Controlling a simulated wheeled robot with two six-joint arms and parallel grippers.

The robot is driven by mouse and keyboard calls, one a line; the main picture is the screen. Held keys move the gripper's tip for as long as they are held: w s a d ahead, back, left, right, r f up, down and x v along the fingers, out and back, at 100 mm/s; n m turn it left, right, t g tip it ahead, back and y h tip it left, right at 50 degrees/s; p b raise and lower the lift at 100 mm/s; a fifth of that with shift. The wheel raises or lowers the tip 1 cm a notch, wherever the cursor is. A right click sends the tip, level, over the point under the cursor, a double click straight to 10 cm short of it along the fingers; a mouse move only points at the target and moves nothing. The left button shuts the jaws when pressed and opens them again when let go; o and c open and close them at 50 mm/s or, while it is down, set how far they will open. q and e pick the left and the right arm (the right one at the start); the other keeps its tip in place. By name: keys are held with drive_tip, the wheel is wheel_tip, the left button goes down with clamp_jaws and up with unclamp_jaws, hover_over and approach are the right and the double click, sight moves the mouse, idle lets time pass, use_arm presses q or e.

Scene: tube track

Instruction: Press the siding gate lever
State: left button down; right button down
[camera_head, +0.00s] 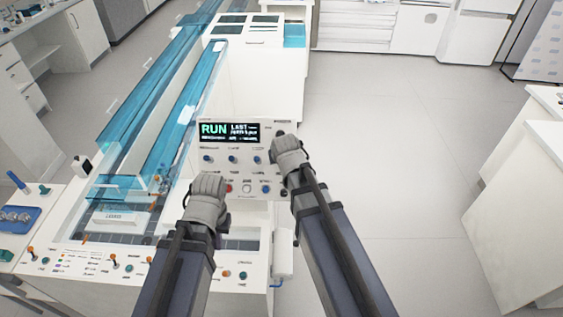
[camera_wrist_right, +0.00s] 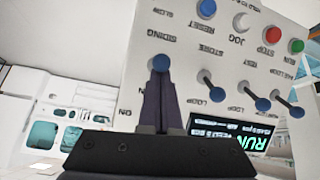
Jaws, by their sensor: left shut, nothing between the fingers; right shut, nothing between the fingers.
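The siding gate lever's blue knob (camera_wrist_right: 160,63) sits beside an upside-down SIDING label in the right wrist view. My right gripper (camera_wrist_right: 160,80) is shut and empty, its fingertips right at that knob. Contact is not clear, and the fingers hide the lever's lower part. In the head view my right gripper (camera_head: 277,140) is at the upper right of the white control panel (camera_head: 225,178) and covers that lever. My left gripper (camera_head: 210,180) is shut and empty in front of the panel's lower left.
The panel's display (camera_head: 229,132) reads RUN. Several other blue-knobbed levers (camera_wrist_right: 204,76) and a red button (camera_wrist_right: 272,35) share the panel. Blue transparent tube tracks (camera_head: 175,110) run away at the left. Open floor (camera_head: 400,150) lies to the right.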

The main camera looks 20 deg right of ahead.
drive_tip(key=shift+s+f, duration=0.25)
drive_tip(key=shift+f, duration=0.05)
drive_tip(key=shift+w+r, duration=0.15)
drive_tip(key=shift+r, duration=0.05)
use_arm(q)
drive_tip(key=shift+f, duration=0.25)
use_arm(e)
drive_tip(key=shift+w, duration=0.1)
drive_tip(key=shift+w+d+r, duration=0.1)
drive_tip(key=shift+w+d, duration=0.1)
drive_tip(key=shift+w, duration=0.5)
use_arm(q)
drive_tip(key=shift+r, duration=0.1)
drive_tip(key=shift+r+p, duration=0.1)
drive_tip(key=shift+p, duration=0.2)
use_arm(e)
drive_tip(key=shift+s+r, duration=0.1)
